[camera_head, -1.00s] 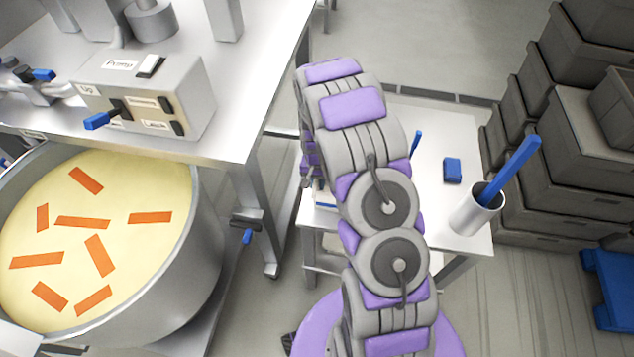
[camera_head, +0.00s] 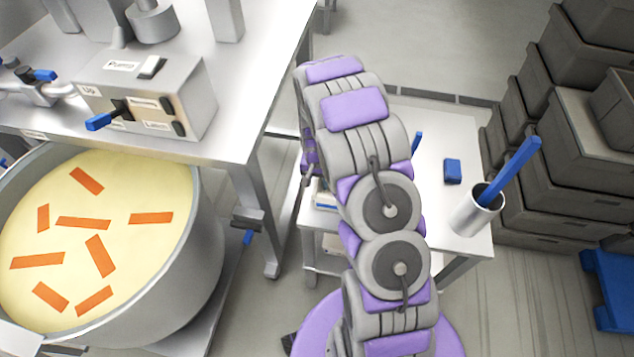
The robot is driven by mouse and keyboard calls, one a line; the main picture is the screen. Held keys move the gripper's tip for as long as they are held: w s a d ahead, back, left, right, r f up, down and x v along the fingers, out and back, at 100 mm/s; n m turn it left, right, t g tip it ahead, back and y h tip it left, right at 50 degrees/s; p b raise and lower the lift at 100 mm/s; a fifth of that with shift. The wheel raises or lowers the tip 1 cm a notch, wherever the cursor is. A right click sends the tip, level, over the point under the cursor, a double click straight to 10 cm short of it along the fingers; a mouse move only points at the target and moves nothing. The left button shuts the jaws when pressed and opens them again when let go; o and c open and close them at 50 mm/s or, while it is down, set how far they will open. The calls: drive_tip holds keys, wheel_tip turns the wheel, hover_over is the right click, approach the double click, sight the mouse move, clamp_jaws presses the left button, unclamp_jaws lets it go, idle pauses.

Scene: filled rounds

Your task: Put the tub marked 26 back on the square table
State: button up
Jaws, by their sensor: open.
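The white square table (camera_head: 455,128) stands behind and right of my arm. My arm covers its left middle part. My gripper (camera_head: 308,180) shows only in part at the arm's left side, over the table's left edge. Its jaws are open, and I see nothing between them. A small pale thing with blue and yellowish parts (camera_head: 326,199) lies on the table just right of the gripper, mostly hidden by my arm. I cannot tell whether it is a tub. No mark 26 is readable in this view.
On the table are a blue block (camera_head: 453,171) and a white cup (camera_head: 474,210) holding a blue stick. A steel bench (camera_head: 240,100) and large pot (camera_head: 205,245) stand left. Grey crates (camera_head: 570,130) are stacked right. Floor shows between bench and table.

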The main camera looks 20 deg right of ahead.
wheel_tip(320, 180, up, 12)
drive_tip(key=shift+s+f+p, duration=0.1)
drive_tip(key=shift+f+p, duration=0.15)
drive_tip(key=shift+p, duration=0.4)
drive_tip(key=s+a+r+n+g, duration=0.15)
drive_tip(key=s+a+r, duration=0.25)
drive_tip(key=s+r, duration=0.55)
drive_tip(key=s+a+r+n+t, duration=0.1)
drive_tip(key=s+a+r+n, duration=0.15)
drive_tip(key=s+r, duration=0.65)
drive_tip(key=s+a+r+n+g, duration=0.1)
drive_tip(key=s+a+r+n, duration=0.1)
drive_tip(key=s, duration=1.5)
drive_tip(key=shift+a+n, duration=0.4)
drive_tip(key=shift+a, duration=0.1)
drive_tip(key=shift+w, duration=0.1)
drive_tip(key=shift+f+b, duration=0.85)
